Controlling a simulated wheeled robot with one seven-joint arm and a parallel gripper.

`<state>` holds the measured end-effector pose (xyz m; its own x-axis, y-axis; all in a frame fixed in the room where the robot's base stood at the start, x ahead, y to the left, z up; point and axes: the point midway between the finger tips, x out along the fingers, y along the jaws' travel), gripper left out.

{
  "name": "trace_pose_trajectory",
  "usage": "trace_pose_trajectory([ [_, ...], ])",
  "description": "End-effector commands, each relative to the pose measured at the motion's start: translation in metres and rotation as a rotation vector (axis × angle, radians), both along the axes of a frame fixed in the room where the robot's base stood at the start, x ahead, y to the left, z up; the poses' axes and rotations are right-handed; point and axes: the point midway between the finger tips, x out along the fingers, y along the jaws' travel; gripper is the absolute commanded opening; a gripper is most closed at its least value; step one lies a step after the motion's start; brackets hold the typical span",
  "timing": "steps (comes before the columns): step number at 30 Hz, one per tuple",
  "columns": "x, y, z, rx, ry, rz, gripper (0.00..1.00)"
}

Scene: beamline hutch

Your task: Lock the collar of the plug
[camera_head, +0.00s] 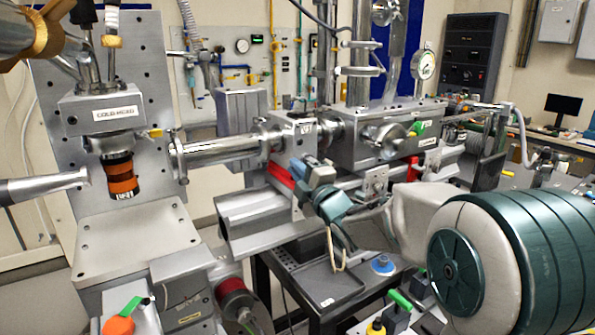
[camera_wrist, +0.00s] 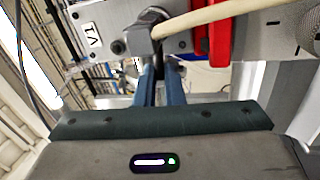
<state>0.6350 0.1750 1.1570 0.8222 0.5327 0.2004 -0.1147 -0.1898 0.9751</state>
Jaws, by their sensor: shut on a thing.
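The grey plug (camera_wrist: 146,40) shows in the wrist view at the top centre, against the face of the V1 block (camera_wrist: 88,33). A cream cable (camera_wrist: 215,13) runs from it to the upper right. My gripper (camera_wrist: 161,68) has its two blue fingers close together at the plug, shut on its collar. In the head view my gripper (camera_head: 312,172) reaches the front of the V1 block (camera_head: 306,129) and mostly hides the plug. The fingers also hide part of the collar, so I cannot tell its turn or how deep the plug sits.
A red part (camera_wrist: 220,35) lies close to the right of the plug in the wrist view. Steel beam pipe (camera_head: 225,150) runs left of the block. A dark tray (camera_head: 327,283) stands below my gripper. The cold head (camera_head: 113,107) stands at the left.

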Motion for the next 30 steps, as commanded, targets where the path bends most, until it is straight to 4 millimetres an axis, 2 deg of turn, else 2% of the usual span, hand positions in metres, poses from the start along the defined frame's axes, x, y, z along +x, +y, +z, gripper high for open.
trace_pose_trajectory([
  [11,0.000,0.000,0.004,0.124,0.083,-0.001,0.00],
  [30,0.006,-0.010,0.033,0.615,0.417,-0.003,0.00],
])
